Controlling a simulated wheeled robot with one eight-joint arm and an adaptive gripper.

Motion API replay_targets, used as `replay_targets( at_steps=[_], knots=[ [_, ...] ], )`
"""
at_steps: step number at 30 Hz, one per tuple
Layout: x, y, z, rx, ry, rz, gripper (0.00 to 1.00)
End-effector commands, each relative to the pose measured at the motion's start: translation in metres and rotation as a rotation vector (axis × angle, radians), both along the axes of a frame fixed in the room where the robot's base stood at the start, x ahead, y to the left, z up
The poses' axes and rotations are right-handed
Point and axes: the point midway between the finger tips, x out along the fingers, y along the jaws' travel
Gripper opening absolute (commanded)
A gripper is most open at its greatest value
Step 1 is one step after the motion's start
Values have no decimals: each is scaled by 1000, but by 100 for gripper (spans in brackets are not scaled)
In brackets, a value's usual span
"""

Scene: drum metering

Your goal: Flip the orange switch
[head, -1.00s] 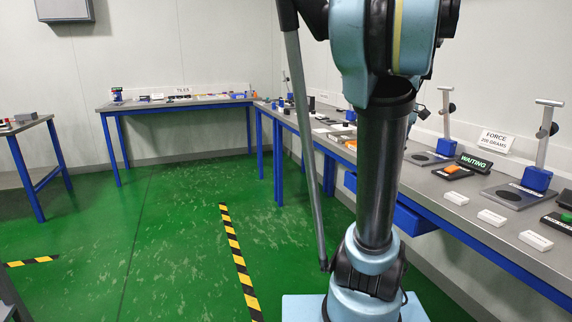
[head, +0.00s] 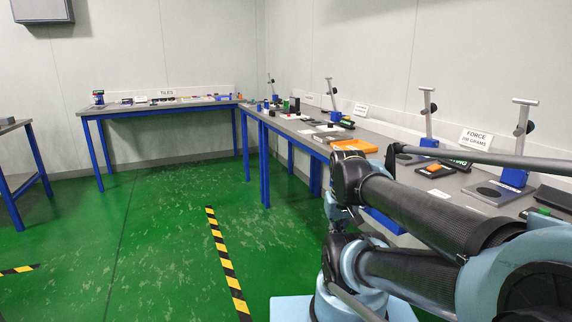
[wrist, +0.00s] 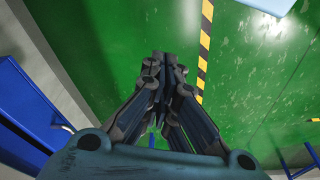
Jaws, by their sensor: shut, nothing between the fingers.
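A small orange piece (head: 434,168) sits on a dark box on the right-hand bench in the head view, partly behind my arm. It may be the orange switch, but it is too small to be sure. A larger flat orange item (head: 353,146) lies farther along the same bench. My gripper (wrist: 165,57) is shut and empty in the wrist view, over the green floor and away from any switch. The head view does not clearly show my gripper. No orange thing shows in the wrist view.
The long bench (head: 415,185) carries weighing stands, a force sign (head: 475,139) and small white blocks. A back bench (head: 165,106) holds a tiles sign. The green floor (head: 150,210) is open, with a yellow-black stripe (head: 226,258).

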Motion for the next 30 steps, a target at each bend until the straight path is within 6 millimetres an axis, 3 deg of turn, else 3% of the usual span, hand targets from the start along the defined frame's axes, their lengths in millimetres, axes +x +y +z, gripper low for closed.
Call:
replay_targets(
  at_steps=[6,10,20,30],
  knots=[
    [0,0,0,0,-1,-1,0],
    [10,-6,15,-9,1,6,0],
    [82,-61,109,-74,18,72,0],
    [155,-153,194,-139,55,155,0]
  ],
)
